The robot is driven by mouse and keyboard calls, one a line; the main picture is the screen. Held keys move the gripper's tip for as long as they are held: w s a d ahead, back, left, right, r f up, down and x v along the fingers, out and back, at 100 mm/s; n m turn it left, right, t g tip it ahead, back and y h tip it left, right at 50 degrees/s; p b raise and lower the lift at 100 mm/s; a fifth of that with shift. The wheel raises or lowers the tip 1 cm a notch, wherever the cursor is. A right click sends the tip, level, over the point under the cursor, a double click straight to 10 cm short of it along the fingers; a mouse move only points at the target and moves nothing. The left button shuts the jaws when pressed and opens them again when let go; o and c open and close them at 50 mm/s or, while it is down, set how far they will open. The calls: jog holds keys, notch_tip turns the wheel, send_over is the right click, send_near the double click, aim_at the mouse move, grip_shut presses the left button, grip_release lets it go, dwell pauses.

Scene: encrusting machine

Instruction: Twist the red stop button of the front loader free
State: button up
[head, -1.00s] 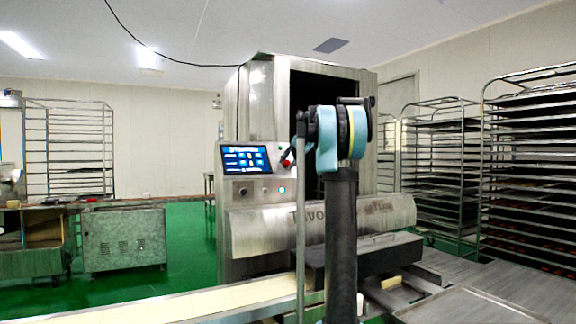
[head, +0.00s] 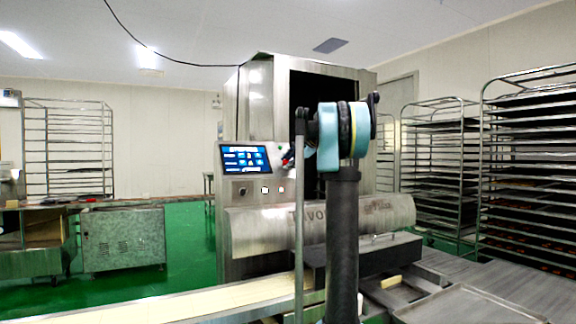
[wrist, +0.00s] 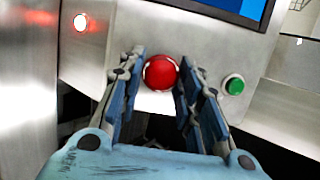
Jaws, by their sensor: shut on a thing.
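The red stop button (wrist: 160,73) is a round red knob on the steel panel of the machine, at the centre of the wrist view. My gripper (wrist: 158,82) has its blue-padded fingers on either side of the button and is shut on it. The palm is at the bottom of the wrist view. In the head view my arm hides most of the gripper, and the red button cannot be made out clearly beside the screen.
A green button (wrist: 233,85) sits close to the right finger. A lit red lamp (wrist: 81,22) is at upper left. The touch screen (head: 246,158) is beside my arm. A conveyor (head: 200,303) runs in front; tray racks (head: 440,165) stand right.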

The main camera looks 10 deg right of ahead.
jog(key=shift+f+m, duration=0.15)
jog(key=shift+m, duration=0.45)
jog(key=o, duration=1.1)
jog(key=shift+w+f, duration=0.1)
jog(key=v, duration=1.2)
jog(key=shift+f, duration=0.1)
